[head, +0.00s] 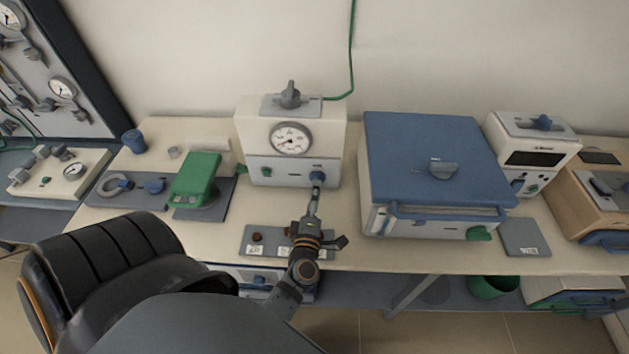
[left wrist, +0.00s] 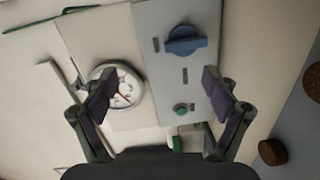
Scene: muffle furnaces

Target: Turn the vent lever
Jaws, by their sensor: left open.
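A grey lever (head: 437,169) sits on the blue top of the large furnace (head: 480,145). Another grey lever (head: 290,95) stands on top of the white gauge box (head: 338,135). I cannot read any label marking which one is the vent lever. My left gripper (head: 313,204) is in front of the gauge box, just below its blue knob (head: 317,176). In the left wrist view, the left gripper (left wrist: 158,78) is open and empty, fingers spread before the panel. The blue knob (left wrist: 186,40) and a green button (left wrist: 181,108) show there, apart from the fingers. My right gripper is not in view.
A round gauge (head: 290,139) is on the box front. A green-handled device (head: 196,178) stands to the left on a grey plate. A small white instrument (head: 533,150) is right of the furnace. A green hose (head: 351,50) hangs behind. Bench space is free between gauge box and furnace.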

